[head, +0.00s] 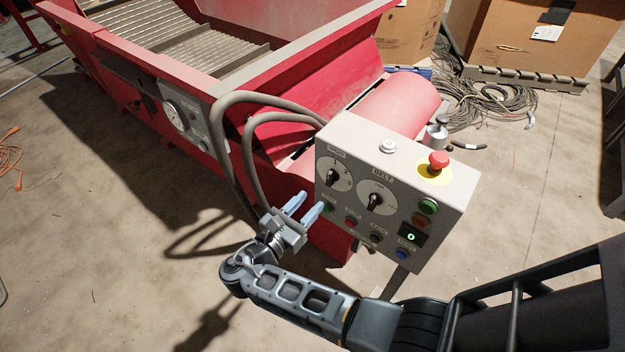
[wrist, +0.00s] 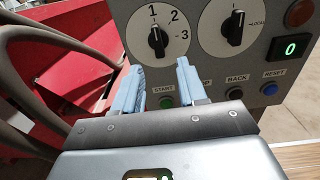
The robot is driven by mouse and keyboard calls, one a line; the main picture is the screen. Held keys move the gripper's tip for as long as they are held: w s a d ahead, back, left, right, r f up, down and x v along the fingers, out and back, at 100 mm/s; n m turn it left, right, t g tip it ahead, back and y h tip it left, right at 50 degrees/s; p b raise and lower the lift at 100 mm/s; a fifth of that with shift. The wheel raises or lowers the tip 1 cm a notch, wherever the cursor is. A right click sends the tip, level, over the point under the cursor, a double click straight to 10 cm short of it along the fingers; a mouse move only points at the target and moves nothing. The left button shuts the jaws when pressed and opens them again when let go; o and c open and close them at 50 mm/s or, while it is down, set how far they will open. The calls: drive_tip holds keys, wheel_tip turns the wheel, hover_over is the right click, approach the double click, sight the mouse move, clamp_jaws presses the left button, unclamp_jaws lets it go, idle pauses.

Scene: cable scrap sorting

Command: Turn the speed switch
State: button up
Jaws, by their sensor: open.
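The speed switch (head: 333,177) is a black knob on a white dial with numbers, at the upper left of the grey control box (head: 330,137). In the wrist view the speed switch (wrist: 158,40) shows 1, 2 and 3 around it, and its white mark points up toward 1. My gripper (head: 312,200) is open and empty, just below and left of the dial in the head view. In the wrist view the fingertips (wrist: 160,67) lie below the knob, one to each side, apart from it. The word over the dial is hard to read.
The belt switch (head: 376,202) is right of the speed switch. Below are small buttons, including green start (wrist: 166,101) and blue reset (wrist: 269,89). A red emergency stop (head: 438,160) tops the box. The display (wrist: 289,48) reads 0. Thick hoses (head: 232,150) pass left of the box.

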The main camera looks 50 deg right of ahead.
sight(328, 181)
drive_tip(key=shift+w+d+r, duration=0.1)
drive_tip(key=shift+w+d, duration=0.05)
drive_tip(key=shift+d, duration=1.8)
drive_tip(key=shift+w+d+r, duration=0.1)
drive_tip(key=shift+d, duration=1.8)
clamp_jaws()
